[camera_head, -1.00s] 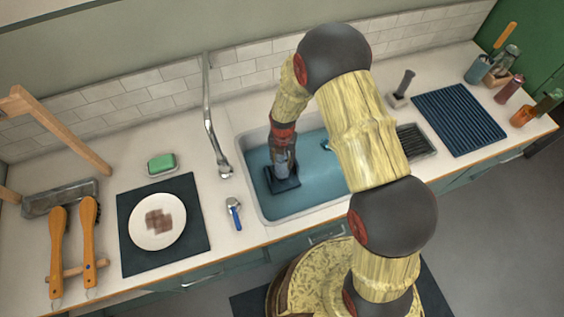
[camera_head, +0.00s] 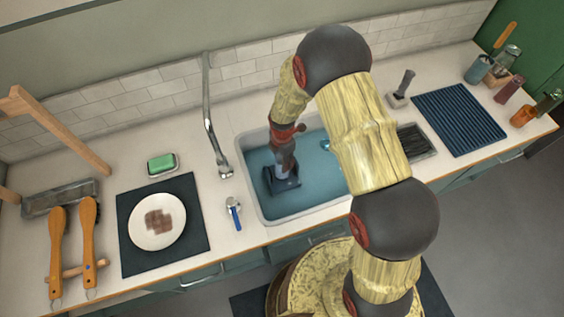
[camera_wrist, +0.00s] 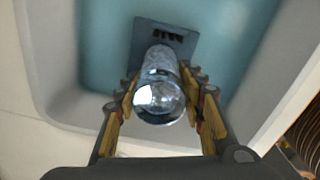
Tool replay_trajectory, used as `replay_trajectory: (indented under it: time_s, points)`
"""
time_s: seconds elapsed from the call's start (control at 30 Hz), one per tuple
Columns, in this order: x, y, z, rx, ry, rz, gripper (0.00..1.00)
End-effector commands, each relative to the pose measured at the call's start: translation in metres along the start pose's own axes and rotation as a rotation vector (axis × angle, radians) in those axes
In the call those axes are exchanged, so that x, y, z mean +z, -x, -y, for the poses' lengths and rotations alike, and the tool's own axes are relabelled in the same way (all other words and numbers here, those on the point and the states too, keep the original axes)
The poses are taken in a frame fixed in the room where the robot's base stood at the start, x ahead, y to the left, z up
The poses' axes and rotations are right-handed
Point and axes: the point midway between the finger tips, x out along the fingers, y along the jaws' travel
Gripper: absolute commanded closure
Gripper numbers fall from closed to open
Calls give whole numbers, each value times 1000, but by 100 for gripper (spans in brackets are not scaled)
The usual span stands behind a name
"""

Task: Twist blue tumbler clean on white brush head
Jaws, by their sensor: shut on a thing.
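My gripper (camera_wrist: 160,108) is shut on the blue tumbler (camera_wrist: 159,76), a clear bluish glass seen from its round end in the wrist view. In the head view my gripper (camera_head: 284,168) reaches down into the sink (camera_head: 322,187), and the tumbler is hard to make out there. Below the tumbler is a dark blue-grey base plate (camera_wrist: 140,33) with a row of short dark slots or bristles; it also shows in the head view (camera_head: 290,186). The white brush head is hidden, and I cannot tell whether the tumbler is around it.
The sink walls surround my gripper closely. A tall faucet (camera_head: 209,120) stands at the left rim, with a blue-handled tool (camera_head: 233,213) beside the sink. A plate (camera_head: 157,221), a green sponge (camera_head: 161,163) and a ribbed blue mat (camera_head: 458,118) lie on the counter.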

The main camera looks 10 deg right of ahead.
Motion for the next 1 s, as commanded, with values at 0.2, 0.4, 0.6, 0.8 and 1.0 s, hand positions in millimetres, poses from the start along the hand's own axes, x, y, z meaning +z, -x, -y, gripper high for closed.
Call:
replay_trajectory:
  time_s: [0.2, 0.4, 0.6, 0.8, 1.0]
  points:
    - [-1, -2, 3, -6, 2, -2, 93]
    - [0, 16, 1, -2, 3, -1, 93]
    - [0, 36, -1, 0, 3, 0, 93]
    - [0, 54, -1, 1, 3, 0, 93]
    - [1, 72, -2, 2, 3, 1, 93]
